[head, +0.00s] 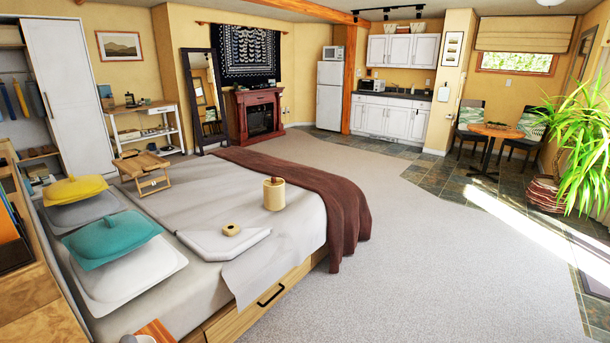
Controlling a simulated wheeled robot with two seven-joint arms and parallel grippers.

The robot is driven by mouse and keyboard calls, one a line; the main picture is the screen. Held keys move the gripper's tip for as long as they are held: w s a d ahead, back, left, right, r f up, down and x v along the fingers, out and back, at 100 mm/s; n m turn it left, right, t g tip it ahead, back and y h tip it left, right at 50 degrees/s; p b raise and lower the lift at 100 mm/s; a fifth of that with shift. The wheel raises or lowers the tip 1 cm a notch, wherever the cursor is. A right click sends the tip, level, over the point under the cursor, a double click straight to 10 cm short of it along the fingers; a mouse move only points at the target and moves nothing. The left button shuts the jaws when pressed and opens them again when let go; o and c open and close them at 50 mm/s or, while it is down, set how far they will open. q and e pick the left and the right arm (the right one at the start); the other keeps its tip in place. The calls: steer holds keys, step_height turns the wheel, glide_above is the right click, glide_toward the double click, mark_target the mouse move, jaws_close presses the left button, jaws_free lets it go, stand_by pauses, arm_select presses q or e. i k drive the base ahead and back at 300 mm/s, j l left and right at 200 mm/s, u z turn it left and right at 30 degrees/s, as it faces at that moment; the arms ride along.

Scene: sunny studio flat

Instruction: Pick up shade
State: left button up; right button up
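A folded beige fabric shade (527,34) hangs over the upper part of the window at the far right of the head view. A tan cylinder (274,195) with a small knob-like top stands upright on the bed; I cannot tell whether it is a lamp shade or a container. A small tan ring-shaped piece (231,230) lies on a folded white cloth (222,243) to its left. Neither of my grippers is in view.
The bed (190,200) fills the left foreground, with yellow and teal cushions, a small wooden tray table (143,168) and a brown throw (310,187). Carpet (420,260) is clear to the right. A round table (495,130) with chairs and a large plant (580,130) stand far right.

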mark_target(274, 192)
steer(key=i+l+z, duration=0.15)
steer(key=i+l, duration=0.25)
steer(key=i+l+z, duration=0.15)
steer(key=i+l, duration=0.2)
steer(key=i+l+z, duration=0.2)
steer(key=i, duration=0.35)
